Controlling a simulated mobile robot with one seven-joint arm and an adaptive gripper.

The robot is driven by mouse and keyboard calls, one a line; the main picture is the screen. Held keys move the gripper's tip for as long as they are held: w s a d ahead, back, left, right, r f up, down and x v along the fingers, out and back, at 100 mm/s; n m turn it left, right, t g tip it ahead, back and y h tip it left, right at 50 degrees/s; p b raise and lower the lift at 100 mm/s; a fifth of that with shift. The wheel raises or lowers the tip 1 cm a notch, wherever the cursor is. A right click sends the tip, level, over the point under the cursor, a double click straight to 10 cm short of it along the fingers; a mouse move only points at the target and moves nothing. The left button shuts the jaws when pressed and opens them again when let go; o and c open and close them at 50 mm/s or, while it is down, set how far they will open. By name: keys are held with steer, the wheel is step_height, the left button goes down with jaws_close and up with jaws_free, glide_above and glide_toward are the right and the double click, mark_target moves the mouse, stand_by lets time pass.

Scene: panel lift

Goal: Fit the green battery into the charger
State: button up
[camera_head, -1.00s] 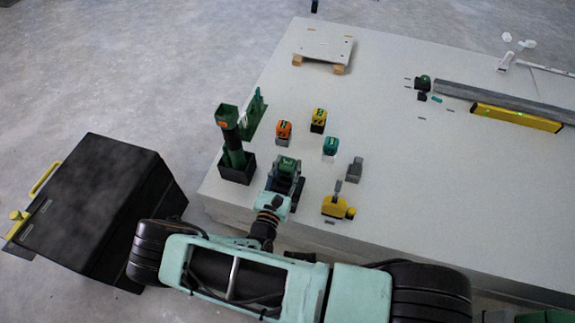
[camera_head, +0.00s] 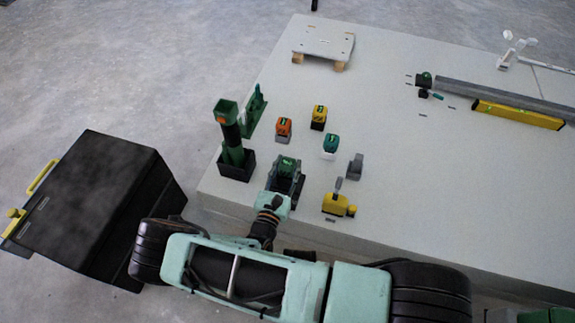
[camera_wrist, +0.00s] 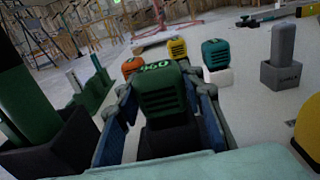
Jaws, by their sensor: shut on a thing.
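The green battery (camera_head: 287,163) is between the fingers of my gripper (camera_head: 286,178) near the table's front left corner. In the wrist view the green battery (camera_wrist: 163,92) stands upright, its top label facing up, with my gripper's (camera_wrist: 165,118) blue-grey fingers shut on its two sides. A black block shows below the green part; I cannot tell whether this is the battery's own lower part or the charger. No other thing in view is clearly the charger.
Orange (camera_head: 284,128), yellow (camera_head: 319,115) and teal (camera_head: 330,144) batteries stand beyond my gripper. A grey post in a block (camera_head: 355,167) and a yellow tool (camera_head: 338,204) are to the right. A green tool in a black holder (camera_head: 235,160) is close on the left.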

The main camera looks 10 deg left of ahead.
steer(key=shift+f, duration=0.35)
stand_by(0.4)
steer(key=o, duration=1.4)
step_height(320, 180, up, 10)
